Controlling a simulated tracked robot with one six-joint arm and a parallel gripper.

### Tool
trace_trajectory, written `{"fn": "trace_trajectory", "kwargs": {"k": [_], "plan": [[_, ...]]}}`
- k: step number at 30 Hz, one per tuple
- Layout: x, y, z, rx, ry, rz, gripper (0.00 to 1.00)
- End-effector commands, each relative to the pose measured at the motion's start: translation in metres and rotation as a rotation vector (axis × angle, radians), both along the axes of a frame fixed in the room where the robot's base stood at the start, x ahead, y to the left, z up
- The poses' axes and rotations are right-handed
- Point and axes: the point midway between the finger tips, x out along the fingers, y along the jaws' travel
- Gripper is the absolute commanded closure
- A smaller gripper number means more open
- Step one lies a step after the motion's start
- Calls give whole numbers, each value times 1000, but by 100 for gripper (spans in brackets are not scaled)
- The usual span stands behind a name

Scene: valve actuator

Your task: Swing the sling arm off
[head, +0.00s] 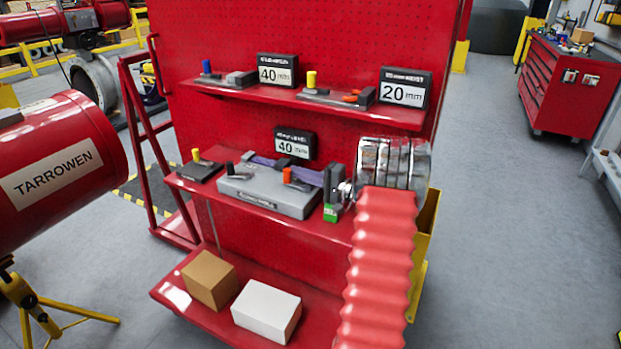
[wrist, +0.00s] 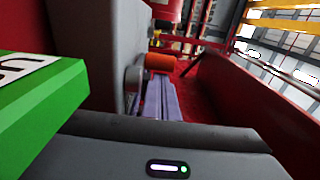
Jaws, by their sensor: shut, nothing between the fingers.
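I cannot tell which part is the sling arm. My gripper (head: 333,190) is shut and empty at the block's right end; its fingertips are hard to make out. In the wrist view the orange knob (wrist: 159,62) and the purple band (wrist: 160,100) lie ahead, beside a grey wall. Contact cannot be told.
A small dark block with a yellow knob (head: 198,168) sits left on the same shelf, a 40 mm sign (head: 294,145) behind. The upper shelf (head: 300,100) holds similar fixtures. Two boxes (head: 240,290) lie below.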

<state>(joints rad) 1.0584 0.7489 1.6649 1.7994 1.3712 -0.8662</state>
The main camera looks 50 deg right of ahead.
Motion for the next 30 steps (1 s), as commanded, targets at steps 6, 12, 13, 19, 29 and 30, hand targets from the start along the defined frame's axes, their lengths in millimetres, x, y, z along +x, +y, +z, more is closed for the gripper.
{"fn": "trace_trajectory", "kwargs": {"k": [6, 12, 13, 19, 29, 30], "plan": [[10, 2, 0, 1, 0, 0, 100], [10, 2, 0, 1, 0, 0, 100], [10, 2, 0, 0, 0, 0, 100], [9, 1, 0, 0, -1, 5, 100], [4, -3, 0, 0, 0, 40, 100], [3, -3, 0, 0, 0, 43, 100]]}}
